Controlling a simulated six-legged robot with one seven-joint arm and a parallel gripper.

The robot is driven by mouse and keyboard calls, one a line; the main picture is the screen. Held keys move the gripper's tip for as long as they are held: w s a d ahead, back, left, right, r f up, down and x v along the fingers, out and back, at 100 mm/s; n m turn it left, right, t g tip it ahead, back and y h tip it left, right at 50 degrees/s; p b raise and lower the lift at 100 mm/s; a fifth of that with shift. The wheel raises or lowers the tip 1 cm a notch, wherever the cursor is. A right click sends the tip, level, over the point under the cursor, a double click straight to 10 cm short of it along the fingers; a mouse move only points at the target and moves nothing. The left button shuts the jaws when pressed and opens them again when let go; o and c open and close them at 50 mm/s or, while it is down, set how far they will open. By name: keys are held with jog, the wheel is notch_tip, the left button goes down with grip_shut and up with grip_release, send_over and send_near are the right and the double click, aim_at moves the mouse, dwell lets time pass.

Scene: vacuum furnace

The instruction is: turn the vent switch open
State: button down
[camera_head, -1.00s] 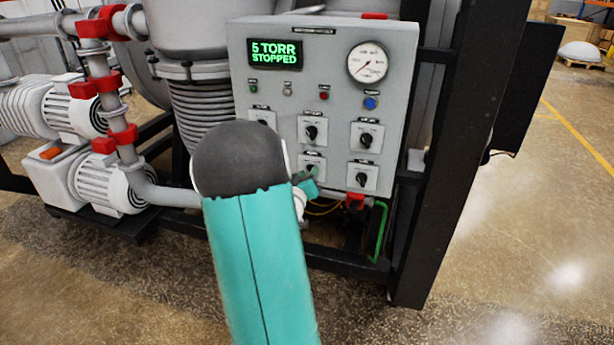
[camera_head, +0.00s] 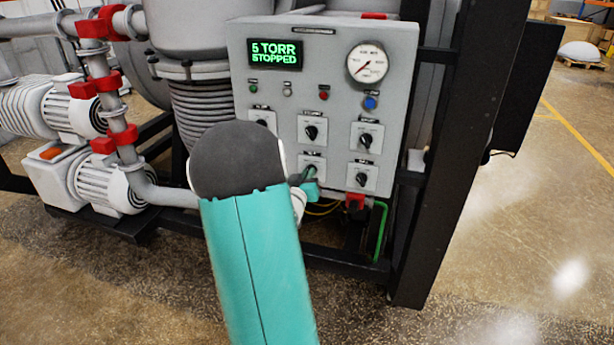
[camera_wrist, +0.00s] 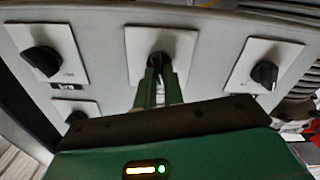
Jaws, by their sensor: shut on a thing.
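The grey control panel (camera_head: 340,75) carries several black rotary switches on white plates. My gripper (camera_head: 309,172) is at the lower middle switch plate (camera_head: 318,160), mostly behind my own arm in the head view. In the wrist view my gripper's two narrow green fingers (camera_wrist: 158,82) are shut on the black knob (camera_wrist: 157,60) of the middle switch. The fingers cover most of that knob, so its exact angle is hidden. I cannot read the label on this switch's plate. The green display (camera_head: 275,54) reads "5 TORR STOPPED".
In the wrist view, neighbouring knobs stand on the left (camera_wrist: 42,60) and right (camera_wrist: 264,74), clear of the fingers. A pressure gauge (camera_head: 367,63) and small buttons sit higher on the panel. A black frame post (camera_head: 445,170) stands to the right, with open floor beyond.

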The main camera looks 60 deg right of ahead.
jog(key=m, duration=0.9)
jog(key=shift+s, duration=0.15)
jog(key=shift+m, duration=0.3)
jog(key=c, duration=1.5)
grip_release()
jog(key=s+a, duration=0.2)
jog(key=a, duration=1.1)
jog(key=shift+a, duration=0.35)
jog(key=shift+s, duration=0.1)
